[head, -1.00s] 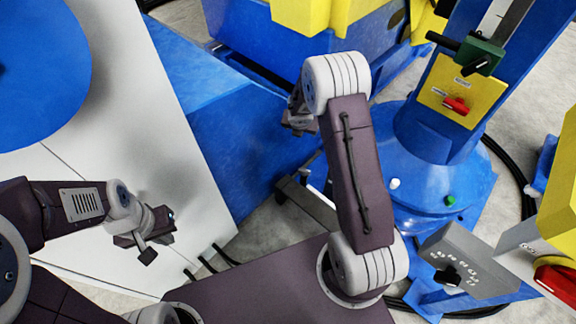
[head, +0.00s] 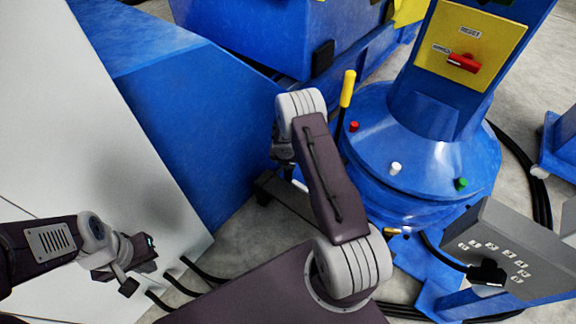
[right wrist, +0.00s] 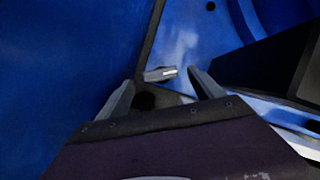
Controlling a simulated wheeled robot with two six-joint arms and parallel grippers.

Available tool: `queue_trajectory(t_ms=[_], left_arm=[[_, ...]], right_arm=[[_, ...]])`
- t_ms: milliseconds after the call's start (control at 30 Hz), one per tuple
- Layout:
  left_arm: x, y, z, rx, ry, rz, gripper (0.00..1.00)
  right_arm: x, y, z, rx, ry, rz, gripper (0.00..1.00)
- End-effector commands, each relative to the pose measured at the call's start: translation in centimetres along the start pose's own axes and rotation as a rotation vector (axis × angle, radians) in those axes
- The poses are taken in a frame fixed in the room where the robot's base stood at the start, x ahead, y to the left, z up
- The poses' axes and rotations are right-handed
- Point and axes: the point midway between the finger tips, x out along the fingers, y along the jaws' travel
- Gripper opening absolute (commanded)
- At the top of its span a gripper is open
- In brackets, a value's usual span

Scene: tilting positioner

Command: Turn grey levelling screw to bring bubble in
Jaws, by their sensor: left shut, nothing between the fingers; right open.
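A small grey metal piece (right wrist: 160,74) with a bright end lies in the right wrist view, by a dark gap in blue metal; I cannot tell whether it is the grey levelling screw. My right gripper (right wrist: 162,80) is open, its fingers on either side of that piece in the picture; contact is not clear. In the head view my right gripper (head: 284,158) is mostly hidden behind my arm, left of the blue positioner base (head: 372,188). My left gripper (head: 138,258) is shut and empty at the lower left, in front of a pale surface. I cannot make out a bubble.
The base carries red (head: 354,126), white (head: 394,168) and green (head: 461,184) knobs. A yellow-handled lever (head: 347,90) rises beside it. A yellow panel (head: 470,45) is on the column. A grey box (head: 510,240) stands lower right, and black cables (head: 545,190) cross the floor.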

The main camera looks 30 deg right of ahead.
Motion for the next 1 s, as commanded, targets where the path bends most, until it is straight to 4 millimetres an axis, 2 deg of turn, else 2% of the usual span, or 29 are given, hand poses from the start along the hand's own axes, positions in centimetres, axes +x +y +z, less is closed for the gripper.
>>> queue_trajectory(t_ms=[33, 167, 467, 600, 700, 1000], left_arm=[[0.6, 0.0, 0.1, 0.000, 0.000, 0.000, 0.00], [0.9, 0.0, 0.1, 0.000, 0.000, 0.000, 0.00], [0.9, 0.0, 0.1, 0.000, 0.000, 0.000, 0.00], [0.9, 0.0, 0.1, 0.000, 0.000, 0.000, 0.00], [0.9, 0.0, 0.1, 0.000, 0.000, 0.000, 0.00], [0.1, 0.0, 0.0, 0.000, 0.000, 0.000, 0.00]], right_arm=[[1.2, 0.0, -0.1, 0.001, 0.000, 0.000, 0.76], [2.4, 0.0, -0.1, 0.001, 0.000, 0.000, 0.76], [2.6, 0.0, 0.1, 0.000, -0.001, 0.001, 0.76], [2.6, 0.0, 0.0, 0.000, -0.001, 0.001, 0.37], [2.6, 0.0, 0.0, 0.000, -0.001, 0.001, 0.14], [2.5, 0.1, 0.0, 0.042, 0.001, -0.018, 0.14]])
